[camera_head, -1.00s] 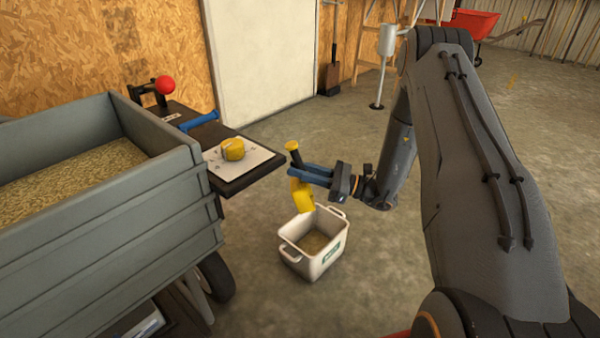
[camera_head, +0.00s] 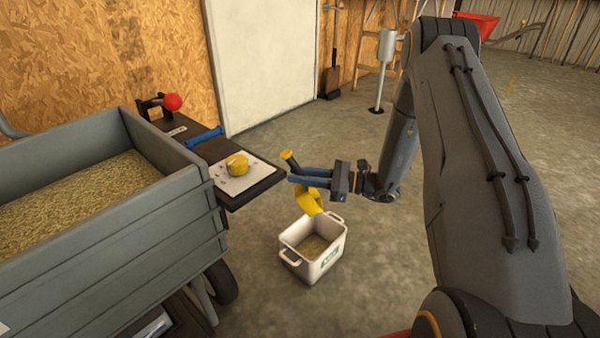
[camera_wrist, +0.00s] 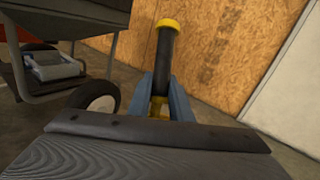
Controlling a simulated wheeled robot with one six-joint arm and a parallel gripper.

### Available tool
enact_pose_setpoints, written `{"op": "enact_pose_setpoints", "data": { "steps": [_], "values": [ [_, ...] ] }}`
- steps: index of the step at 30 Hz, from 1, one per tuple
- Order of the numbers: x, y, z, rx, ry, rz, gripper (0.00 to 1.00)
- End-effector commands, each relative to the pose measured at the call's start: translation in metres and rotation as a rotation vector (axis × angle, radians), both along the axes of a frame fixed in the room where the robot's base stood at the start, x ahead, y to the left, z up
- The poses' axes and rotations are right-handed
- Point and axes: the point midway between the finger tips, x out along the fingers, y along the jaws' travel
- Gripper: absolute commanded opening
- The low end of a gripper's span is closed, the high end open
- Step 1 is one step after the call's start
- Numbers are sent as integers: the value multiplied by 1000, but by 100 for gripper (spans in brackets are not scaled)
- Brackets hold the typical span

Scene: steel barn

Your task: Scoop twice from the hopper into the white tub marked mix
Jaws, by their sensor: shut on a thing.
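My gripper (camera_head: 312,177) is shut on the handle of a yellow scoop (camera_head: 309,202). In the wrist view the scoop's dark handle with its yellow end (camera_wrist: 164,55) stands between the blue fingers. The scoop's yellow bowl hangs tilted downward just above the rear rim of the white tub (camera_head: 334,258). The tub stands on the floor, has a green label too small to read, and holds some tan feed. The grey hopper (camera_head: 120,245) at the left is filled with tan grain. Whether the scoop's bowl holds anything cannot be seen.
A dark bench (camera_head: 262,178) beside the hopper carries a yellow lump (camera_head: 237,164) on a white sheet, a blue bar (camera_head: 205,138) and a red ball (camera_head: 173,102). A hopper wheel (camera_head: 222,282) stands left of the tub. The floor right of the tub is clear.

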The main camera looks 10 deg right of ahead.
Motion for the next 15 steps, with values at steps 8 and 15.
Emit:
{"op": "enact_pose_setpoints", "data": {
  "steps": [8,15],
  "values": [
    [-1,0,7,-100,18,2,0],
    [-1,0,9,-187,34,0,0]
  ]
}}
